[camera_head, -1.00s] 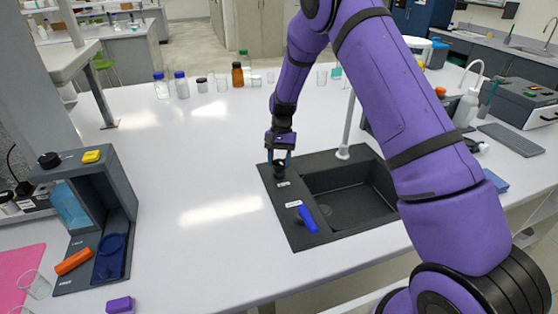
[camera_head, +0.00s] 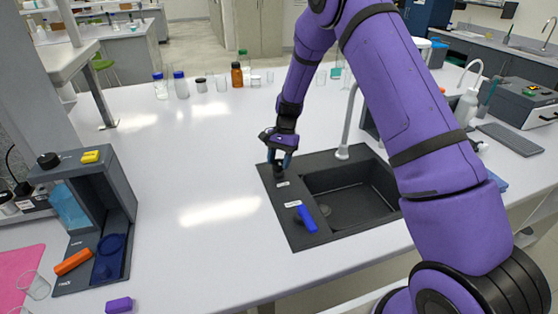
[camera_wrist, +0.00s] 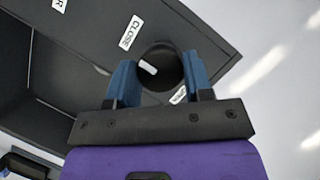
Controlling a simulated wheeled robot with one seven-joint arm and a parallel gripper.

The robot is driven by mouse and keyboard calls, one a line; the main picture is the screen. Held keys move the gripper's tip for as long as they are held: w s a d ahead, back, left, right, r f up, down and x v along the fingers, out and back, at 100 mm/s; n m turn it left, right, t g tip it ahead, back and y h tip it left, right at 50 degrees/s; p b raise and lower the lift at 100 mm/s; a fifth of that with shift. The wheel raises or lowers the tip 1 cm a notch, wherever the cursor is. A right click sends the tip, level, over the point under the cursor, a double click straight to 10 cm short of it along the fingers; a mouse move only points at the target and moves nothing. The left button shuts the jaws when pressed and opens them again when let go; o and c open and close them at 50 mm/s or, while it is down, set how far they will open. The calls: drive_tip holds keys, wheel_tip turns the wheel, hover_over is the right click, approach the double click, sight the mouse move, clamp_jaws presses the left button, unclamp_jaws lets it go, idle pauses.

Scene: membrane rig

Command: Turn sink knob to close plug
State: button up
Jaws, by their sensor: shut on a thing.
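The black sink (camera_head: 290,232) is set in the white bench, and its knob (camera_head: 278,171) stands on the left deck. My gripper (camera_head: 280,160) is shut on the knob from above. In the wrist view the round black knob (camera_wrist: 157,62) sits between my two blue fingers, and its white mark (camera_wrist: 147,67) points left. A label reading CLOSE (camera_wrist: 130,32) lies beyond the knob. A second label (camera_wrist: 178,95) is partly hidden by a finger. The plug cannot be made out clearly in the basin.
A blue lever (camera_head: 307,219) stands on the deck nearer the front. The faucet (camera_head: 347,125) rises behind the basin. A grey stand (camera_head: 122,185) is at the left.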

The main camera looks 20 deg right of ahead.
drive_tip(key=o, duration=0.9)
drive_tip(key=v, duration=1)
drive_tip(key=shift+w+r, duration=0.15)
drive_tip(key=shift+r, duration=0.2)
drive_tip(key=shift+d, duration=0.15)
drive_tip(key=s+d+r+n+t+h, duration=0.1)
drive_tip(key=s+r+n+t, duration=0.1)
drive_tip(key=s+r, duration=0.8)
drive_tip(key=s+d+r+n+t, duration=0.1)
drive_tip(key=s+r+n+t, duration=0.15)
drive_tip(key=s+r, duration=0.75)
drive_tip(key=s+r+n+t+h, duration=0.1)
drive_tip(key=s+r+n+t, duration=0.1)
drive_tip(key=s, duration=0.8)
drive_tip(key=s+d+r+n+t+h, duration=0.1)
drive_tip(key=s+r+n, duration=0.1)
drive_tip(key=s, duration=0.8)
drive_tip(key=shift+s+d+r+n+t, duration=0.3)
drive_tip(key=shift+s+r+n+t, duration=0.1)
drive_tip(key=shift+r, duration=0.15)
